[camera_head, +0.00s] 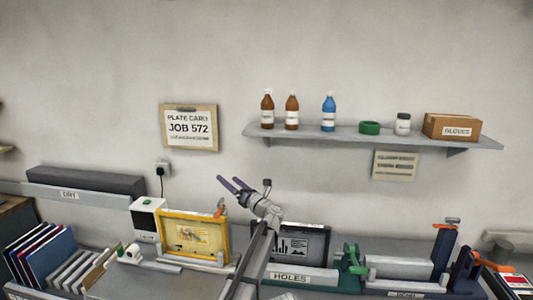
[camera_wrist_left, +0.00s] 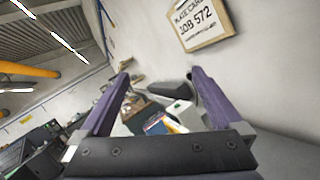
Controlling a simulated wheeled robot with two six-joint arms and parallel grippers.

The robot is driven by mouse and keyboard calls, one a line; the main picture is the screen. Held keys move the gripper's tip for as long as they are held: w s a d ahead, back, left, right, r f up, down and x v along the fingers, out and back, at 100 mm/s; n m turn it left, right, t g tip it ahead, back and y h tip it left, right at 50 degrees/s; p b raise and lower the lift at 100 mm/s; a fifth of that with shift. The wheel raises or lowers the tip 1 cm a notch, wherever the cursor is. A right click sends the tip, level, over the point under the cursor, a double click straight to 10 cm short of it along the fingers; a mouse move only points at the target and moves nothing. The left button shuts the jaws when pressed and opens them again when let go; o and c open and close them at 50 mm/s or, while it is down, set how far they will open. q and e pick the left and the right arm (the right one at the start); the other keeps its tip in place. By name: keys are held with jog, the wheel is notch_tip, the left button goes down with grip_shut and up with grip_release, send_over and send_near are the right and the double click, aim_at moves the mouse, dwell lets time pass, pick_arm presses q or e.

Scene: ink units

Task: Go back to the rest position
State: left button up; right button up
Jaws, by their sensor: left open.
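My left gripper (camera_head: 235,185) is raised in front of the wall, above the workbench, in the head view. Its two purple fingers point up and to the left and stand apart, with nothing between them. In the left wrist view the open fingers (camera_wrist_left: 158,85) frame the far bench and part of the wall. My left arm rises from the bottom middle of the head view and hides part of the bench behind it. My right gripper does not show in either view.
Below stand a yellow frame (camera_head: 193,236), a dark panel (camera_head: 300,243), a white box (camera_head: 148,218) and a rack with folders (camera_head: 48,255). A shelf (camera_head: 375,138) with bottles and a GLOVES box (camera_head: 452,127) is at the right. A JOB 572 card (camera_head: 189,127) hangs on the wall.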

pick_arm(q)
jog(key=s+d+f+m+t+h, duration=0.1)
jog(key=d+m+t+h, duration=0.2)
jog(key=m+h, duration=0.5)
jog(key=s+d+m+t+h, duration=0.25)
jog(key=m+h, duration=0.35)
jog(key=m, duration=0.5)
jog(key=s+d+f+m+g+h, duration=0.3)
jog(key=s+f+m+g+h, duration=0.35)
jog(key=s+f+m, duration=0.5)
jog(key=s+a+f+m+g+y, duration=0.25)
jog(key=s+a+f+g, duration=0.2)
jog(key=s, duration=0.55)
jog(key=s+a+f+m+g+y, duration=0.1)
jog(key=s+a+f+m+g, duration=0.25)
jog(key=s+f, duration=0.4)
jog(key=s+a+f+m+g+y, duration=0.1)
jog(key=s+a+f+m+g, duration=0.25)
jog(key=s, duration=0.75)
jog(key=s+d+f+m+g+b, duration=0.1)
jog(key=s+d+f+m+b, duration=0.1)
jog(key=d+f+b, duration=0.3)
jog(key=s+d+f+m+g+y+b, duration=0.1)
jog(key=s+d+f+m+b, duration=0.1)
jog(key=s+d+f+b, duration=0.2)
notch_tip(320, 180, down, 2)
jog(key=shift+s+d+f+b, duration=0.1)
jog(key=shift+s+d+b, duration=0.2)
jog(key=shift+d+b, duration=0.65)
